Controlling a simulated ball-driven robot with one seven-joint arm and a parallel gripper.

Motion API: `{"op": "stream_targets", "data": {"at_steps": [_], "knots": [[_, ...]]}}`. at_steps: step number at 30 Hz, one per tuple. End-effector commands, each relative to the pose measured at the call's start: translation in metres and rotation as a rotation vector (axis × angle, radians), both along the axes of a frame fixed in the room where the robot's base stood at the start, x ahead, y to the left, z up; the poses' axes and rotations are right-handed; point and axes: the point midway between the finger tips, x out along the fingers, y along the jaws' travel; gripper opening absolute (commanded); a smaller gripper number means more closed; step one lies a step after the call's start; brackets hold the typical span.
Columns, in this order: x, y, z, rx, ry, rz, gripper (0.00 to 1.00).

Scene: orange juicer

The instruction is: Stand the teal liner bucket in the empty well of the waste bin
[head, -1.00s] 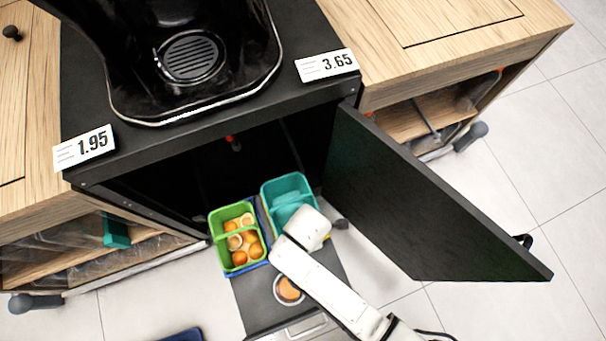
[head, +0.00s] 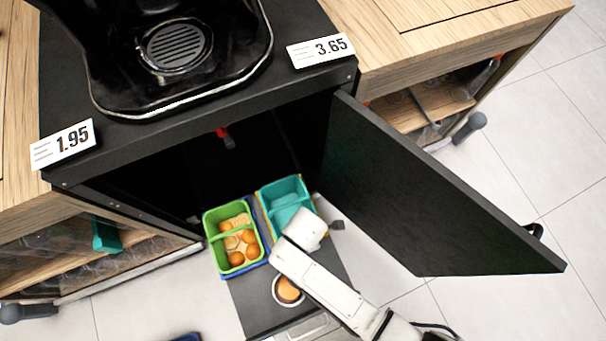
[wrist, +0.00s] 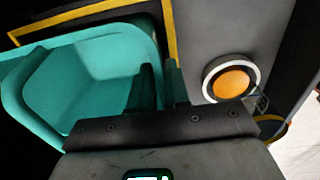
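The teal liner bucket (head: 284,194) is at the right side of the waste bin (head: 262,215), beside a green bucket (head: 211,232) that holds oranges. In the wrist view the teal bucket (wrist: 105,65) fills the left, with a yellow-edged rim around and beyond it. My gripper (wrist: 161,80) has its two dark fingers close together, with the bucket's teal wall between them. In the head view my white wrist hides the fingers and the bucket's near right corner. I cannot tell whether the bucket's base rests on the well floor.
The bin stands on a dark pulled-out shelf with a round orange-filled opening (head: 288,290). The open black cabinet door (head: 430,200) stands to the right. The juicer cabinet (head: 210,125) overhangs behind. Wooden counters flank it.

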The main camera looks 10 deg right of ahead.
Motion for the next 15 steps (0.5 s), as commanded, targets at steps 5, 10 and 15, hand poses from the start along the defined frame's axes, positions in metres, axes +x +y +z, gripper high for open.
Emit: {"op": "stream_targets", "data": {"at_steps": [5, 10, 15], "knots": [[-0.0001, -0.0001, 0.0002, 0.000, 0.000, 0.000, 0.33], [-0.0001, 0.0000, 0.0002, 0.000, 0.000, 0.000, 0.33], [-0.0002, 0.0002, 0.0092, 0.001, -0.001, 0.000, 0.33]]}}
